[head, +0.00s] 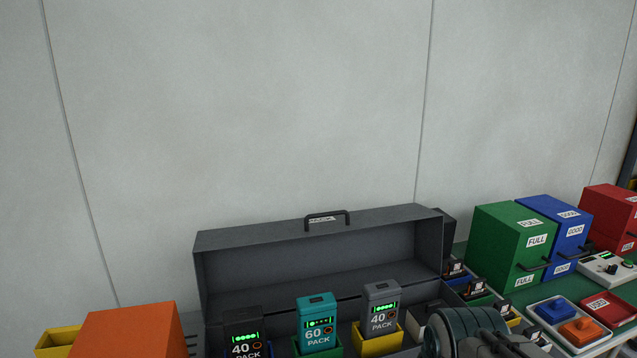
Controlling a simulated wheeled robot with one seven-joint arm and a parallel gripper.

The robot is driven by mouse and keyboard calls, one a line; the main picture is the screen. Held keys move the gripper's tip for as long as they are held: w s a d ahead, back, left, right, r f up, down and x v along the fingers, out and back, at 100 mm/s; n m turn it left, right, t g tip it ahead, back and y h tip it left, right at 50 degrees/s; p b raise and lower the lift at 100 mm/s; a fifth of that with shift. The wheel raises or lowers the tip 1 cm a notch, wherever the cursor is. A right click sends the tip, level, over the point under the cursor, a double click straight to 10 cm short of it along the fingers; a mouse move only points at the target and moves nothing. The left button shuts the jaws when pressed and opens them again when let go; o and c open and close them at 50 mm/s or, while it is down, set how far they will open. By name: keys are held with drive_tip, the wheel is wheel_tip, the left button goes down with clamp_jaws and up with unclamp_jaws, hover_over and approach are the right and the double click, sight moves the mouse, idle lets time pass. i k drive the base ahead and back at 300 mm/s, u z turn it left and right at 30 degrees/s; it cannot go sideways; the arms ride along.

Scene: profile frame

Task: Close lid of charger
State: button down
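The charger (265,275) is a dark grey case at the bottom middle of the head view. Its lid (380,220) stands raised at the back, with a dark handle (327,218) on its top edge. Inside stand a black 40 pack (243,330), a teal 60 pack (317,322) and a grey 40 pack (381,308), each showing green lights. The case's front is cut off by the frame's bottom edge. My gripper (505,343) is low at the right of the case, partly cut off. Its fingers are not clear enough to tell their opening.
An orange box (130,330) and a yellow bin (57,342) stand left of the charger. Green (508,250), blue (560,235) and red (610,218) boxes stand at the right. A white tray (590,345) there holds blue and orange pieces. The wall behind is bare.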

sight(269, 265)
drive_tip(key=u, duration=0.5)
drive_tip(key=k, duration=1.1)
drive_tip(key=z, duration=0.45)
drive_tip(key=i, duration=1.5)
drive_tip(key=u, duration=0.5)
